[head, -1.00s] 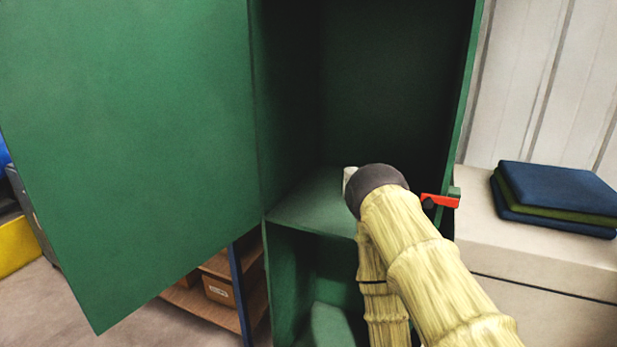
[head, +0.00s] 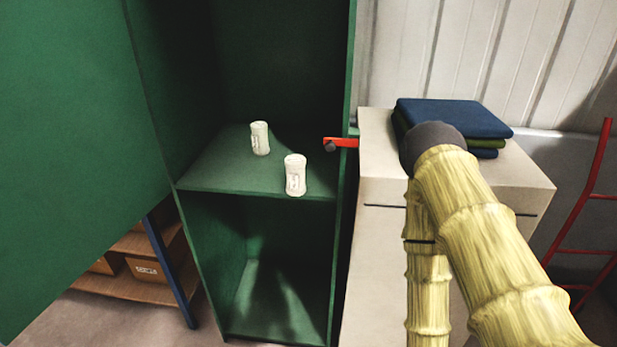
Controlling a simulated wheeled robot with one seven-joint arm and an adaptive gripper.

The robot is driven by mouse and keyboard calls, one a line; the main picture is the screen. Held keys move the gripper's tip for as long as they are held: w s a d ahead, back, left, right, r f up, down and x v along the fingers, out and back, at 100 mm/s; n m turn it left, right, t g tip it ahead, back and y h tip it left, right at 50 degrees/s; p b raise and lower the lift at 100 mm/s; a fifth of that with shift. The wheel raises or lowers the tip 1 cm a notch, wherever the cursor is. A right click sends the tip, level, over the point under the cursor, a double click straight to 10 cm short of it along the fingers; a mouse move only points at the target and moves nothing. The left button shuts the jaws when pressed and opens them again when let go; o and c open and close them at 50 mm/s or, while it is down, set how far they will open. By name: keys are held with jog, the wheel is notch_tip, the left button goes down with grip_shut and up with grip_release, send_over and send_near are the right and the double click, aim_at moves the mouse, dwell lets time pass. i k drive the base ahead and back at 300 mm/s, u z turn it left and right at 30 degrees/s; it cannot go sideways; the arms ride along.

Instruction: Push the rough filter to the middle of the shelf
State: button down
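Two pale cylindrical objects stand upright on the shelf (head: 215,173) of the green cabinet. One pale cylinder (head: 260,138) is farther back, near the shelf's middle. The other pale cylinder (head: 295,175) is at the front edge, right of centre. Both carry small dark markings that are too small to read, so I cannot tell which is the rough filter. They stand apart from each other. My arm, with a yellow bamboo-like surface and a dark rounded joint, is at the right, outside the cabinet. My gripper is not visible.
The cabinet door (head: 75,150) stands open at the left. A red latch (head: 341,142) sticks out at the cabinet's right edge. A beige cabinet (head: 385,185) with folded blue and green cloths (head: 455,115) stands to the right. A lower green compartment (head: 275,290) looks empty.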

aim_at(294, 164)
jog(key=z, duration=3.25)
jog(key=k, duration=1.35)
jog(key=u, duration=2.3)
jog(key=i, duration=0.5)
jog(key=u, duration=0.05)
